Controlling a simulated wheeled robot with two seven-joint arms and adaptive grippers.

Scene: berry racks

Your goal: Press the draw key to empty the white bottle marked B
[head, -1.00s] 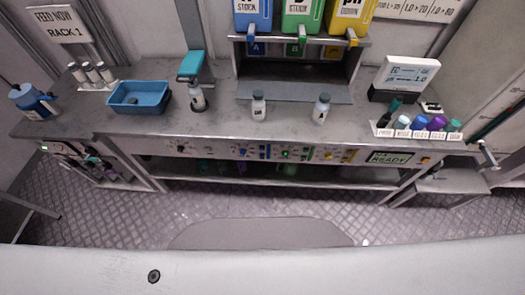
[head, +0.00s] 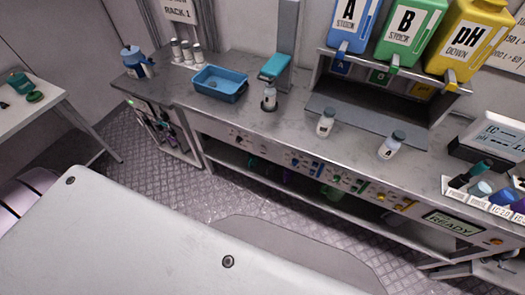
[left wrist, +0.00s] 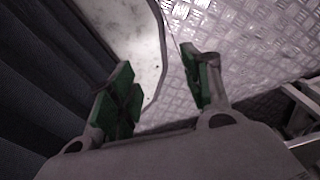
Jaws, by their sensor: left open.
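Three small white bottles with dark caps stand upright on the bench in the head view. One white bottle (head: 269,100) is under the teal-topped stand (head: 274,67), another white bottle (head: 326,123) is in the middle, and a third white bottle (head: 391,147) is to its right. Their letters are too small to read, so I cannot tell which is B. The bench's front panel (head: 330,172) carries small coloured keys; I cannot tell which is the draw key. My left gripper (left wrist: 158,63), with green finger pads, is open and empty above the patterned metal floor. My right gripper is not in view.
Blue A, green B and yellow pH stock containers (head: 409,30) sit on the shelf. A blue tray (head: 220,84), several small canisters (head: 187,52) and a blue jug (head: 134,62) are left. A READY display (head: 452,223) is right. A white side table (head: 33,112) stands far left.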

